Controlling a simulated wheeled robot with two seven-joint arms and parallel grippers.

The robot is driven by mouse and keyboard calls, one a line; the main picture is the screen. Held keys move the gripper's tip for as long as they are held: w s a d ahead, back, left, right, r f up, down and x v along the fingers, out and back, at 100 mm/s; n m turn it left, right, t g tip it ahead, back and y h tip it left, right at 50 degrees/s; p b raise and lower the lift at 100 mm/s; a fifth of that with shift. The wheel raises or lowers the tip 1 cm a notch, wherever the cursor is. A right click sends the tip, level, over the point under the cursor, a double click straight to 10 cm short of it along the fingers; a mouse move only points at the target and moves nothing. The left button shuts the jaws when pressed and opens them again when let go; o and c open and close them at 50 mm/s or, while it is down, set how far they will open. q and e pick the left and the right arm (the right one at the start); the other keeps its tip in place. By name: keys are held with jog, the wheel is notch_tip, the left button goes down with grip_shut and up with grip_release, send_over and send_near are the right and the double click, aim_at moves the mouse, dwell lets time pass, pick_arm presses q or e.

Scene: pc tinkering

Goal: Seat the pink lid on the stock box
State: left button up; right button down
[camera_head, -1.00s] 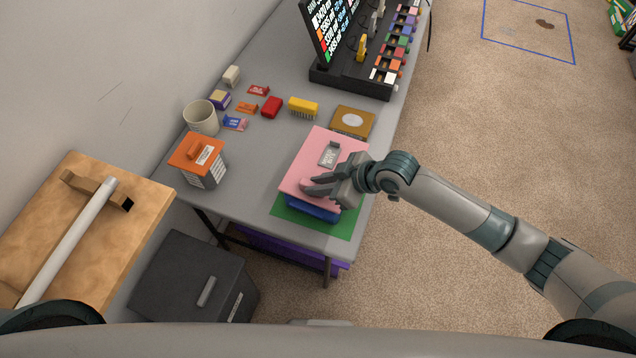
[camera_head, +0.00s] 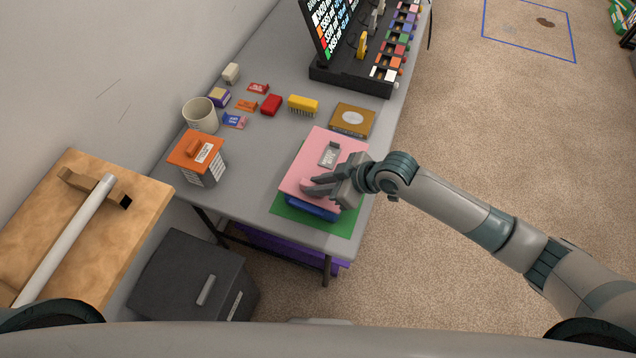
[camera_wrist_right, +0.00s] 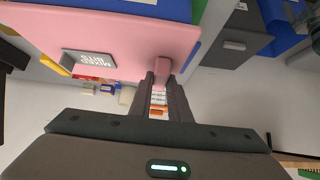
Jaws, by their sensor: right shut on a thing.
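The pink lid (camera_head: 322,158) is over the blue stock box (camera_head: 312,208) on the green mat (camera_head: 345,222) at the table's near end. A strip of blue shows below the lid's near edge; most of the box is hidden, and I cannot tell whether the lid rests flush on it. My right gripper (camera_head: 308,187) is shut on the lid's pink handle. In the right wrist view the fingers (camera_wrist_right: 161,88) pinch that handle (camera_wrist_right: 162,68), with the lid (camera_wrist_right: 110,35) and blue box (camera_wrist_right: 165,8) beyond. My left gripper is out of view.
An orange-lidded box (camera_head: 198,158) and a beige cup (camera_head: 201,116) stand left on the grey table. A brown square item (camera_head: 352,120) lies beyond the mat.

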jog(key=shift+f, duration=0.35)
jog(key=c, duration=2)
grip_release()
jog(key=o, duration=0.6)
jog(key=shift+r, duration=0.1)
jog(key=shift+p+v, duration=1.4)
jog(key=shift+v, duration=0.45)
jog(key=shift+p+v, duration=1.4)
jog(key=shift+v, duration=0.7)
